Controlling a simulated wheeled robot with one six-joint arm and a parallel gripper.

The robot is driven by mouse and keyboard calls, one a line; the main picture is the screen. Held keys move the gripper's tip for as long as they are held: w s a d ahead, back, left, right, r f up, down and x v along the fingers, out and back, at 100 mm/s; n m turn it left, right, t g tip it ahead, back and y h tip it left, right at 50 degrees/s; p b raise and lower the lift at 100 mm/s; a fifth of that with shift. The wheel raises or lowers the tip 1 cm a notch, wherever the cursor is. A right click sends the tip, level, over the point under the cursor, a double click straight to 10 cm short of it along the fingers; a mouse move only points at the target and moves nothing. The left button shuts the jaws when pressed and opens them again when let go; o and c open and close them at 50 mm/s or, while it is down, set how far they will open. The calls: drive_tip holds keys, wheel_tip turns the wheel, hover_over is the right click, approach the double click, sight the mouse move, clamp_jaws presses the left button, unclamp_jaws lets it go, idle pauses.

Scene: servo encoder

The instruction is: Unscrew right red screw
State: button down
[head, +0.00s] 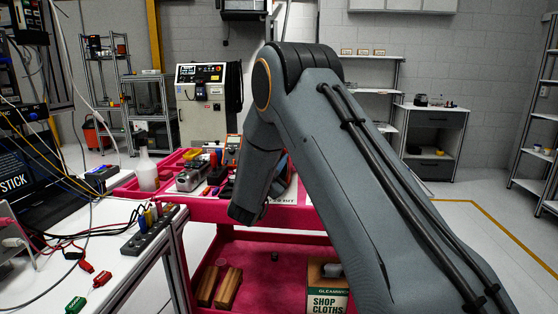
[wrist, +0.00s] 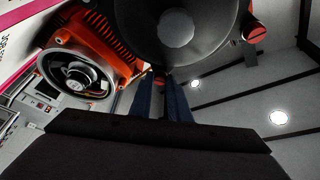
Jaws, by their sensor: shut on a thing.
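In the wrist view a dark round cover (wrist: 195,60) with a grey centre fills the top middle. A red screw (wrist: 255,32) with a slot stands at its right edge. A second red screw (wrist: 158,79) shows only as a small red patch between the fingertips. My gripper (wrist: 160,84) has its two blue-grey fingers close together on this second screw, at the cover's lower edge. Most of that screw is hidden, and I cannot tell whether it has turned. In the head view my arm hides the gripper and both screws.
An orange finned motor housing (wrist: 104,46) with an open round end lies left in the wrist view. In the head view a pink cart (head: 205,210) carries tools, a white bottle (head: 146,172) and a shop cloths box (head: 327,296) below. A cluttered white bench stands left.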

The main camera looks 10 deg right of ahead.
drive_tip(key=n+t+y, duration=0.1)
drive_tip(key=n+y, duration=0.2)
drive_tip(key=n, duration=0.4)
drive_tip(key=d+n+t+y, duration=0.1)
drive_tip(key=n+y, duration=0.2)
drive_tip(key=n, duration=0.4)
drive_tip(key=n+t+y, duration=0.2)
drive_tip(key=n+y, duration=0.2)
drive_tip(key=n, duration=0.4)
drive_tip(key=shift+s+d, duration=0.25)
drive_tip(key=shift+d, duration=0.1)
wheel_tip(320, 180, up, 3)
drive_tip(key=n+g+p, duration=0.2)
drive_tip(key=n+p, duration=0.1)
drive_tip(key=n, duration=0.4)
drive_tip(key=n+g+p, duration=0.3)
drive_tip(key=n, duration=0.5)
drive_tip(key=n+g+p, duration=0.2)
drive_tip(key=n+p, duration=0.1)
drive_tip(key=n, duration=0.5)
drive_tip(key=shift+w+a+g+p, duration=0.1)
drive_tip(key=shift+a+g+p, duration=0.05)
drive_tip(key=shift+g+p, duration=0.25)
drive_tip(key=shift+f+n+h+p, duration=0.15)
drive_tip(key=shift+n+h+p, duration=0.15)
drive_tip(key=shift+p, duration=0.65)
drive_tip(key=shift+w, duration=0.1)
